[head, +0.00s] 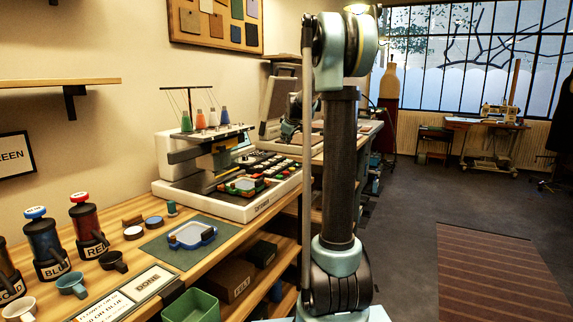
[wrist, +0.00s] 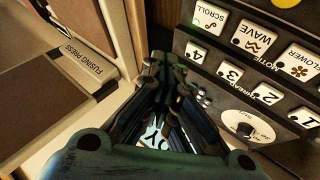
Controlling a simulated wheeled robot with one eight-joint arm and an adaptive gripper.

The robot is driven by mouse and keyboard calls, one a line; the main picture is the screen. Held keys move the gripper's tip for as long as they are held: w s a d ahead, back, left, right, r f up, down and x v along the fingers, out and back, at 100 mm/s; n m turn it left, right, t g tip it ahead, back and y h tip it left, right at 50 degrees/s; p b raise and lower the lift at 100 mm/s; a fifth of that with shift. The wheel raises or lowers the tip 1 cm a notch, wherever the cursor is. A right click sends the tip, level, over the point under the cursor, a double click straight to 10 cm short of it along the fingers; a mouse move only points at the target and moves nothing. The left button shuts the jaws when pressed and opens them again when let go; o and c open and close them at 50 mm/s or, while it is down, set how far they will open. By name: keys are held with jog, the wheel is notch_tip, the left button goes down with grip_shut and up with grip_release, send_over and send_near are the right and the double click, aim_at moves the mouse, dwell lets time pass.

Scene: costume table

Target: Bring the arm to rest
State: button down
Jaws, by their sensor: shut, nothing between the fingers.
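My arm (head: 340,170) stands upright in the middle of the head view, bent over at the top. My gripper (head: 290,127) shows partly behind it, small and dark, over the worktable's far part. In the wrist view my gripper (wrist: 162,75) is shut and empty. Its fingers point at a gap between a dark key panel (wrist: 214,52) and a pale machine labelled FUSING PRESS (wrist: 85,62). Whether the fingers touch anything cannot be told.
An embroidery machine (head: 228,202) with thread cones stands on the wooden worktable (head: 222,228). A hoop (head: 191,236) lies on a green mat. Labelled jars (head: 87,225) and small cups stand at the left. The grey floor (head: 405,215) to the right is open, with a striped rug (head: 490,275).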

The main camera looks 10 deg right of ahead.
jog(key=s+f+m+g, duration=0.2)
jog(key=s+f, duration=0.1)
jog(key=s, duration=1.2)
jog(key=s+f+m+g, duration=0.1)
jog(key=s+f+m, duration=0.25)
jog(key=s, duration=1.15)
jog(key=s+f+m+g, duration=0.1)
jog(key=s+f, duration=0.4)
jog(key=s, duration=0.3)
jog(key=s+f+m+g, duration=0.1)
jog(key=s+f+m, duration=0.1)
jog(key=s+f, duration=0.4)
jog(key=s+f+m+g+h, duration=0.1)
jog(key=s+f, duration=0.4)
jog(key=s, duration=0.7)
jog(key=shift+s+d+f+g, duration=0.15)
jog(key=shift+d+f+g, duration=0.15)
jog(key=shift+g, duration=0.2)
jog(key=shift+m, duration=0.25)
jog(key=shift+w+f, duration=0.15)
jog(key=shift+w, duration=0.3)
